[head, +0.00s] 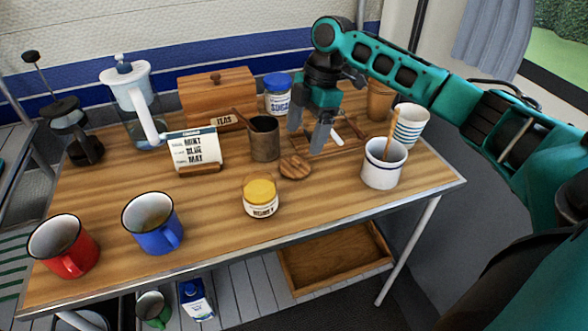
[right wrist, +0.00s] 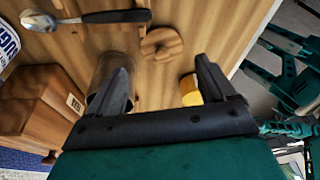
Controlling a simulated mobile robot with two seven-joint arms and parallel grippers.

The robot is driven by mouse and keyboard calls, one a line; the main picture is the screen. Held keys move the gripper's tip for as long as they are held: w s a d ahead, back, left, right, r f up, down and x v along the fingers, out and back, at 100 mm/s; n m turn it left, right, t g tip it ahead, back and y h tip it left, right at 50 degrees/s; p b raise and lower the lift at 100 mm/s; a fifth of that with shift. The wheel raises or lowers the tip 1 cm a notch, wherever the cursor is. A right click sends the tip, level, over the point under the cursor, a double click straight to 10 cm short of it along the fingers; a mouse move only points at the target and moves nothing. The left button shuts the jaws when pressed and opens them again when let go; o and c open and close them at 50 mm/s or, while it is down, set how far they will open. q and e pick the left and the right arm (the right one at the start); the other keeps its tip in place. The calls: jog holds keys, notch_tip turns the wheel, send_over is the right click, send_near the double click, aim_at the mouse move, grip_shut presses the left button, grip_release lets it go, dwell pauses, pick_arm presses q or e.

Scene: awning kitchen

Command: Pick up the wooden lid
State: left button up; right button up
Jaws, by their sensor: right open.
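The wooden lid (head: 295,166) is a small round brown disc with a knob, lying flat on the wooden table (head: 330,190). In the head view it lies between the dark canister and the honey jar. The right wrist view shows the lid (right wrist: 161,44) beyond the fingertips, near the middle top. My right gripper (head: 307,137) is open and empty, above the table and a little behind and right of the lid. It also shows in the right wrist view (right wrist: 162,72), its fingers wide apart. My left gripper is not in view.
Close to the lid stand a dark canister (head: 264,138) and a yellow-topped honey jar (head: 260,199). A spoon (right wrist: 100,17) lies beside it. A white mug (head: 382,172) stands to the right. The front right table surface is clear.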

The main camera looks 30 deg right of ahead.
aim_at(297, 159)
jog(key=shift+x, duration=1.15)
jog(key=b+x, duration=0.1)
jog(key=x, duration=0.3)
jog(key=shift+s+a+f, duration=0.1)
jog(key=shift+s+f, duration=0.05)
jog(key=shift+f, duration=0.25)
jog(key=shift+a, duration=0.1)
jog(key=c, duration=0.8)
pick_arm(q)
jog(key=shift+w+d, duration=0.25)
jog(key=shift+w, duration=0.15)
pick_arm(e)
jog(key=shift+r, duration=0.1)
